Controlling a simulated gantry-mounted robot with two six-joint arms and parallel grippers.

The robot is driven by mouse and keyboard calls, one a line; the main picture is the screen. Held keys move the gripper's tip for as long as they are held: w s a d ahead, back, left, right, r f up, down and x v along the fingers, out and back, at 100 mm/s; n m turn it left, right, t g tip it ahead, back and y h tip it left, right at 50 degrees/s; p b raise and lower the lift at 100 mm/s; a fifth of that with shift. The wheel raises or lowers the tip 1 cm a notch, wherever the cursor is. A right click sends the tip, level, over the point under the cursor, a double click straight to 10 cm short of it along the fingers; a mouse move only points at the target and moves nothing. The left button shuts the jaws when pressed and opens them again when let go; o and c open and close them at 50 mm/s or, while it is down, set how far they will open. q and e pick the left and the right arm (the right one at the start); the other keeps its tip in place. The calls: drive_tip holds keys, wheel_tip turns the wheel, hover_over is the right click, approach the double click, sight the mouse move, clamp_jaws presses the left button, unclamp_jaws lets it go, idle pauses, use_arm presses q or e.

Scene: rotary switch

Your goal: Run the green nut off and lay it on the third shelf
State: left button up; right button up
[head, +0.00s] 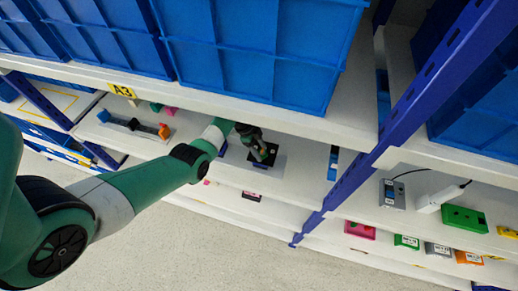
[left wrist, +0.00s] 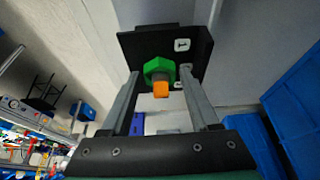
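The green nut (left wrist: 153,66) sits on an orange bolt (left wrist: 160,89) that sticks out of a black plate (left wrist: 196,48) with a white label reading 1. My left gripper (left wrist: 160,73) is open, with one finger on each side of the nut. A gap shows between the left finger and the nut; the right finger is closer, and I cannot tell if it touches. In the head view my left gripper (head: 264,153) is at the black fixture on the shelf (head: 292,168) below the blue bins; the nut is hidden there. My right gripper is not in view.
Large blue bins (head: 270,50) stand on the shelf above my left arm. A blue upright (head: 400,125) stands to the right. An orange and blue device (head: 135,125) is on the shelf at left. A lower shelf (head: 225,200) holds small pieces; a green box (head: 464,218) sits at right.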

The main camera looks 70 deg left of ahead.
use_arm(q)
clamp_jaws()
drive_tip(key=o, duration=0.7)
unclamp_jaws()
